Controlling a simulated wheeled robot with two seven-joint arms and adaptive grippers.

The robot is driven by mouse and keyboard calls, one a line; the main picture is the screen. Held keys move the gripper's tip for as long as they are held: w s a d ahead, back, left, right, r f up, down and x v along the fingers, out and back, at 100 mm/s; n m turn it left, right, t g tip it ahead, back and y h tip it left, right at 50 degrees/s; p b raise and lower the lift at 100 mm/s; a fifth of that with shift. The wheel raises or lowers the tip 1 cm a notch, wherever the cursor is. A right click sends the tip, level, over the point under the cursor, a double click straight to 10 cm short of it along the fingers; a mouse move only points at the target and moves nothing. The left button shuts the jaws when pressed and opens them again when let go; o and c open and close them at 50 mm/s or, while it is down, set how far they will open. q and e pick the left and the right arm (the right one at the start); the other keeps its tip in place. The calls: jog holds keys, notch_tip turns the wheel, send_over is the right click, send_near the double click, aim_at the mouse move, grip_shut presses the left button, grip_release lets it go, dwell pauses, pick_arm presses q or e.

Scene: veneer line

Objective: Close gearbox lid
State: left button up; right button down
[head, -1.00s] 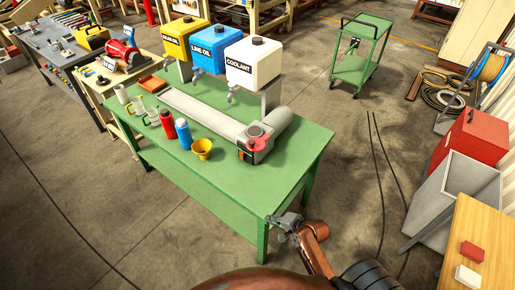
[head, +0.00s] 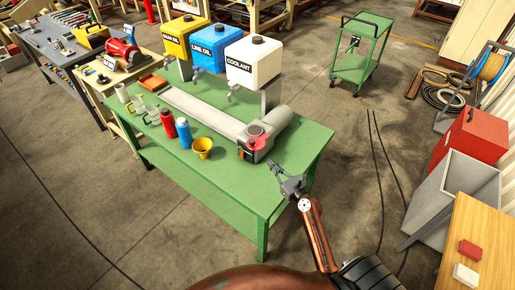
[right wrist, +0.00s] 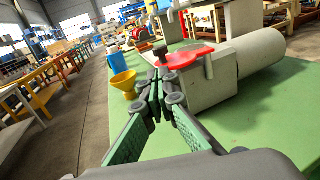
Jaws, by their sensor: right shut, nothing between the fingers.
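The gearbox is a grey box (head: 246,152) at the front end of a long grey machine on the green table. Its red lid (head: 258,143) sits at the near side of a dark round opening (head: 255,130), which looks uncovered in the head view. In the right wrist view the red lid (right wrist: 187,57) shows edge-on at the top of the box (right wrist: 215,85), with a dark knob beside it. My left gripper is not in view.
A yellow funnel cup (head: 203,148), blue bottle (head: 184,132) and red bottle (head: 168,122) stand left of the gearbox. The green table top (head: 225,180) is clear in front and to the right.

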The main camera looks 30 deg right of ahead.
aim_at(253, 144)
jog(key=w, duration=1.2)
jog(key=shift+a+p, duration=0.35)
jog(key=shift+a, duration=0.05)
jog(key=shift+w+a, duration=0.1)
jog(key=shift+w+a+r+h, duration=0.1)
jog(key=shift+h, duration=0.2)
jog(key=shift+w+a+m+h+p, duration=0.1)
jog(key=shift+m+h+p, duration=0.2)
jog(key=shift+p, duration=0.2)
